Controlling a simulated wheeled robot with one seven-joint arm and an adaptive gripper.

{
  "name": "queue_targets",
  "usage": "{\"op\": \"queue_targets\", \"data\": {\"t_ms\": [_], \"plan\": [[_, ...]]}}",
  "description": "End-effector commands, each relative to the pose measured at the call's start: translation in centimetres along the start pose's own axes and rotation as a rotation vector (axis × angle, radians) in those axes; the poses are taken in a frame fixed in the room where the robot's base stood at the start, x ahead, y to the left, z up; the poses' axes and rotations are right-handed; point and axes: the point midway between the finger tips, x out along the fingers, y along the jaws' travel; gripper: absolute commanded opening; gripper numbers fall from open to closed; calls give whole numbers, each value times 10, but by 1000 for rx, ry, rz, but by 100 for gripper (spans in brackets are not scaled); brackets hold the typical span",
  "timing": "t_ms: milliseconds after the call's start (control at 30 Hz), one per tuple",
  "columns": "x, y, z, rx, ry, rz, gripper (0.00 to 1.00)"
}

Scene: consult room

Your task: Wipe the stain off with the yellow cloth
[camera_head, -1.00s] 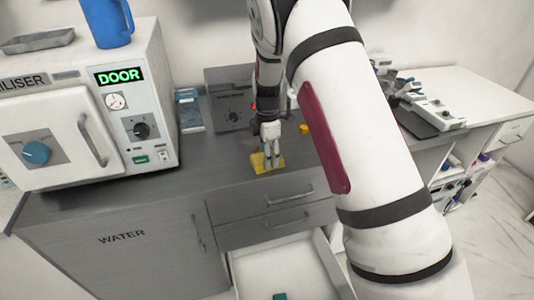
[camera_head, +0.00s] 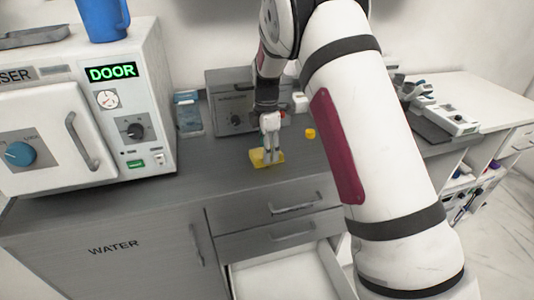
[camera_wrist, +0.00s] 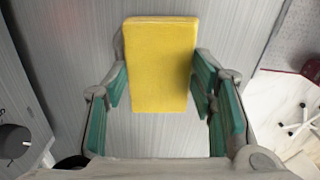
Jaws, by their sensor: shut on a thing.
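The yellow cloth (camera_head: 258,159) looks like a thick rectangular pad and is at the grey worktop, above the drawers. My gripper (camera_head: 270,158) points down and is shut on it. In the wrist view the cloth (camera_wrist: 160,65) sits between the green-padded fingers of my gripper (camera_wrist: 161,80). I cannot tell whether the cloth touches the worktop or hangs just above it. No stain can be made out in either view; the cloth and my gripper hide part of the surface.
The steriliser (camera_head: 85,110) stands at the left with a blue jug (camera_head: 103,18) on top. A grey box (camera_head: 232,100) is behind my gripper, and a small yellow item (camera_head: 310,133) lies to the right. A lower drawer (camera_head: 280,278) is open. Worktop in front of the steriliser is clear.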

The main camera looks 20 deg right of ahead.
Motion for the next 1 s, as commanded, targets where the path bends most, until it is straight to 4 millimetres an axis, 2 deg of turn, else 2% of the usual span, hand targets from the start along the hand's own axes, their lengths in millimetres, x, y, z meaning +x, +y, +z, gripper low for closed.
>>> {"op": "queue_targets", "data": {"t_ms": [100, 400, 733, 1000], "plan": [[3, 12, 1, 1, 1, 3, 29], [3, 24, 2, 0, 0, 1, 29], [3, 50, 4, 0, 0, 2, 29], [2, 54, 5, 2, 1, 0, 29]]}}
